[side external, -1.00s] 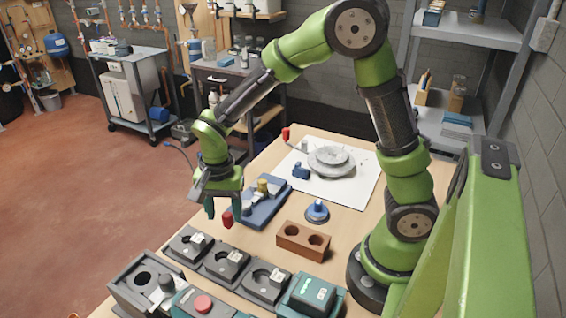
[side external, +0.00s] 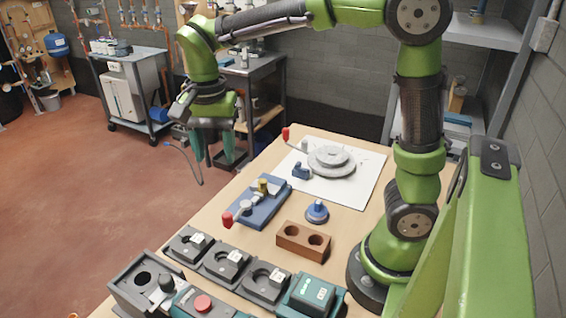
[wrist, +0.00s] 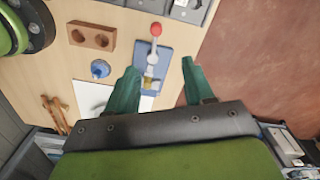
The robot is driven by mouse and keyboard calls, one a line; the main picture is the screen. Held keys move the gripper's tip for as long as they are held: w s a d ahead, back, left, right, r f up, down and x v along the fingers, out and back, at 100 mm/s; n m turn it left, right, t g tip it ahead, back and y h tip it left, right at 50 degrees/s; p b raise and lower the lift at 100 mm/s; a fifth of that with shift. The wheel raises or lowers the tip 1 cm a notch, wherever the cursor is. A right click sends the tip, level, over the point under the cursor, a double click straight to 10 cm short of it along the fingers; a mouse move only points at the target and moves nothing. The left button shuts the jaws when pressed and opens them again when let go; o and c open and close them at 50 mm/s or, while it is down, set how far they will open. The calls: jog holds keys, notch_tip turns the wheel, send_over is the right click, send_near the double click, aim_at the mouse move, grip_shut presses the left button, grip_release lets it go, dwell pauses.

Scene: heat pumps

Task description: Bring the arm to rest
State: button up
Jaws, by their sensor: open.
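My arm is green and black, mounted at the right side of the wooden table. My gripper (side external: 219,160) is raised above the table's far left edge, pointing down. Its two green fingers are apart with nothing between them. In the wrist view my gripper (wrist: 158,88) is also open and empty. Below it in that view is a blue clamp fixture (wrist: 152,62) with a red-knobbed lever. In the side view the fixture (side external: 262,207) lies on the table, apart from my gripper.
A brick-coloured block with two holes (side external: 303,241), a small blue round part (side external: 317,211) and a row of dark stations (side external: 227,262) stand on the table. A grey disc stack (side external: 331,159) sits on a white sheet (side external: 362,185). A cart (side external: 138,90) stands behind on the floor.

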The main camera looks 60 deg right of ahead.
jog(key=s+d+r+n+t+y, duration=0.1)
jog(key=s+d+n+t+y, duration=0.1)
jog(key=s+n+t, duration=0.5)
jog(key=s+n, duration=0.2)
jog(key=s, duration=0.3)
jog(key=shift+s+d+r, duration=0.2)
jog(key=shift+d, duration=0.15)
